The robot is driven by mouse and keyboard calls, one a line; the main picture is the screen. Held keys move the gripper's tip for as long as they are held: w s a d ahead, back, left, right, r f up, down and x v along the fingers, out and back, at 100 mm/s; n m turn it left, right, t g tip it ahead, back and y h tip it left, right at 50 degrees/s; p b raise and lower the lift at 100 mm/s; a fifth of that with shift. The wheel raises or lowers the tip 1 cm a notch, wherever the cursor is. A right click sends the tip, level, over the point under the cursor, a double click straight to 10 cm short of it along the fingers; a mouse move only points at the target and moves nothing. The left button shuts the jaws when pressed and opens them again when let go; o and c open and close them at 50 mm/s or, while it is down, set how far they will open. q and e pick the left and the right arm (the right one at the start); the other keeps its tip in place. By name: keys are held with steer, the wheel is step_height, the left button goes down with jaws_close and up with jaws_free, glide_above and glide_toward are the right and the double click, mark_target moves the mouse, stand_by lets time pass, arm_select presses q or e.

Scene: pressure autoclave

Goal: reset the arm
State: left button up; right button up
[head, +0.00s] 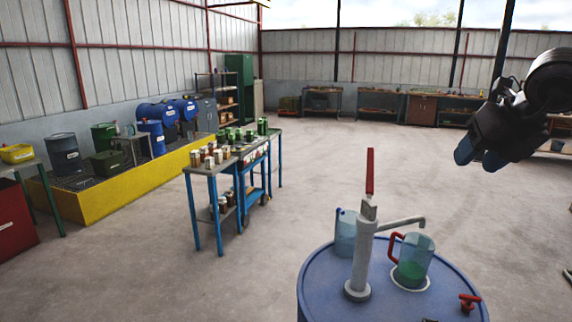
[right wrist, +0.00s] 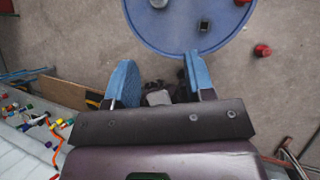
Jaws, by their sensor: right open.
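My right gripper (head: 478,157) hangs in the air at the upper right of the head view, above and to the right of a blue drum (head: 325,285). Its blue fingers are apart. In the right wrist view my right gripper (right wrist: 160,80) has nothing between its fingers, and the drum top (right wrist: 180,32) lies beyond them. On the drum stand a grey hand pump (head: 362,250) with an upright red lever (head: 370,172) and a clear jug (head: 415,262) with green liquid and a red handle, under the spout. My left gripper is not in view.
A second clear jug (head: 345,235) stands behind the pump. A red-handled fitting (head: 469,302) is at the drum's right edge. Blue-legged tables (head: 205,171) with cans stand left of centre. A yellow-edged platform (head: 125,182) holds drums. The concrete floor between is clear.

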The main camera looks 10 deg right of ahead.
steer(key=a+f+m+y+b, duration=0.1)
steer(key=a+f+y, duration=0.4)
steer(key=f, duration=0.3)
steer(key=s+a+f+m+t+y+b, duration=0.1)
steer(key=a+f+m+y+b, duration=0.1)
steer(key=a+f+y, duration=0.45)
steer(key=a+f+m+y+b, duration=0.1)
steer(key=a+f+y, duration=0.25)
steer(key=f, duration=0.65)
steer(key=s+d+f+m+t+h+b, duration=0.25)
steer(key=f+m+t+h, duration=0.3)
steer(key=f+m, duration=0.5)
steer(key=s+d+f+m+t+h+b, duration=0.15)
steer(key=s+f+m+t+h, duration=0.35)
steer(key=f+m, duration=0.6)
steer(key=s+a+f+m+g+h, duration=0.1)
steer(key=s+f+m+g+h, duration=0.1)
steer(key=s+f, duration=0.3)
steer(key=s+a+f+m+g+h+b, duration=0.1)
steer(key=s+f+m+g+h, duration=0.2)
steer(key=f, duration=0.9)
steer(key=shift+s+a+f+m+g, duration=0.2)
steer(key=shift+s+m+g, duration=0.45)
steer(key=shift+s+g, duration=0.45)
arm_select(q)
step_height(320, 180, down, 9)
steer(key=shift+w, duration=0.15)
arm_select(e)
steer(key=shift+c, duration=0.2)
